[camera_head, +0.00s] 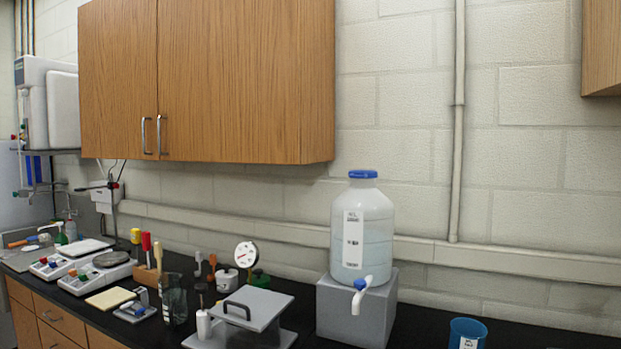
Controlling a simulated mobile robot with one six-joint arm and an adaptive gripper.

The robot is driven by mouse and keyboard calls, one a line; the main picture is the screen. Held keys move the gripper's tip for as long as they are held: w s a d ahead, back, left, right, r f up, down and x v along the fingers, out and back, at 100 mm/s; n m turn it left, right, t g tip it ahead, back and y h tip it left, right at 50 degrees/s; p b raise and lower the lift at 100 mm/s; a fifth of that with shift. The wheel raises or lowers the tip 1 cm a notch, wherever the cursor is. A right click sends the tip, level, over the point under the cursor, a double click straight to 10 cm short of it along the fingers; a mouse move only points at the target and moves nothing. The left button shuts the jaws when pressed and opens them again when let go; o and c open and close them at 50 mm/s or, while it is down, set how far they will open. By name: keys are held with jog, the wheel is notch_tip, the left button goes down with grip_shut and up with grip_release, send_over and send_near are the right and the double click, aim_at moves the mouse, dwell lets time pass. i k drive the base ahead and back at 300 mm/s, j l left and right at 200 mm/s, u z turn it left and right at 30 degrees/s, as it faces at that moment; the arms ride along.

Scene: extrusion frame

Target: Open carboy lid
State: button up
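The carboy (361,228) is a large translucent white bottle with a label on its front. It stands upright on a grey block (345,308) on the black bench, right of the middle of the head view. Its blue lid (363,174) sits on the neck at the top. A white spigot with a blue handle (363,284) sticks out low at the front. My gripper is not in view.
A wooden wall cabinet (205,85) hangs at upper left, and another cabinet's edge (602,45) shows at upper right. A blue cup (467,332) stands right of the block. A grey lidded box (252,307), a glass beaker (174,300) and balances (97,272) crowd the bench to the left.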

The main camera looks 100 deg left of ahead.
aim_at(354, 173)
jog(key=u, duration=3)
